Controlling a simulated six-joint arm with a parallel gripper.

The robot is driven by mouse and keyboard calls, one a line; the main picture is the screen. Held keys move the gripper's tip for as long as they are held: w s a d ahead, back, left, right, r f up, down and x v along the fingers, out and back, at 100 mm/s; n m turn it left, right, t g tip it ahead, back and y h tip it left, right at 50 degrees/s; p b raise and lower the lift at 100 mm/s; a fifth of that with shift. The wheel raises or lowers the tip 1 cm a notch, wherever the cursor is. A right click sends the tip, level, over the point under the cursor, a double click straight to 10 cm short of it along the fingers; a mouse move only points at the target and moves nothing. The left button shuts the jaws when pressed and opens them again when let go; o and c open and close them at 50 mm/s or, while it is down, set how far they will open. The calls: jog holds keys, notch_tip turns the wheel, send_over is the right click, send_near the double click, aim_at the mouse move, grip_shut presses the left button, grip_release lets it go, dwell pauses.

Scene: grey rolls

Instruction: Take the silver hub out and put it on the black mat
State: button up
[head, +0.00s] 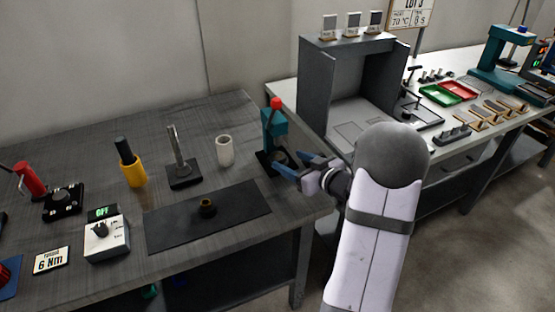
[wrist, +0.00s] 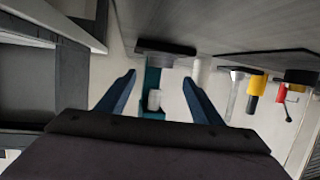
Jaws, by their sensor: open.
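The silver hub (head: 278,157) appears as a small grey cylinder low in the teal press (head: 274,128), which has a red knob on top. In the wrist view, turned upside down, a pale grey cylinder that looks like the hub (wrist: 155,100) shows against the teal press (wrist: 152,78). My gripper (head: 296,166) is open and empty, with blue fingers pointing at the press from the right. In the wrist view the fingers (wrist: 161,76) stand either side of the press, apart from it.
A white cup (head: 225,151), a silver post on a black base (head: 177,155) and a yellow holder (head: 134,172) stand behind the mat. A control box (head: 106,238) is left of it. A grey open-fronted cabinet (head: 315,85) stands on the bench at right.

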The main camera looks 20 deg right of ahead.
aim_at(278, 156)
jog(key=shift+f+x, duration=0.15)
jog(key=shift+x, duration=1.15)
jog(key=shift+f+x, duration=0.1)
jog(key=shift+x, duration=1.2)
jog(key=shift+s, duration=0.1)
jog(key=shift+c, duration=0.7)
jog(key=shift+d, duration=0.1)
jog(key=c, duration=1.3)
jog(key=shift+c, duration=0.2)
jog(key=shift+r, duration=0.2)
jog(key=shift+r, duration=0.5)
jog(key=shift+s+d+r, duration=0.1)
jog(key=shift+s+r, duration=0.1)
jog(key=shift+r, duration=0.35)
jog(key=shift+s+d+r, duration=0.1)
jog(key=shift+s+r, duration=0.1)
jog(key=shift+r, duration=0.35)
jog(key=s+d, duration=0.1)
jog(key=s, duration=0.4)
jog(key=s+d, duration=0.1)
jog(key=s, duration=0.5)
jog(key=s+d, duration=0.1)
jog(key=s, duration=0.5)
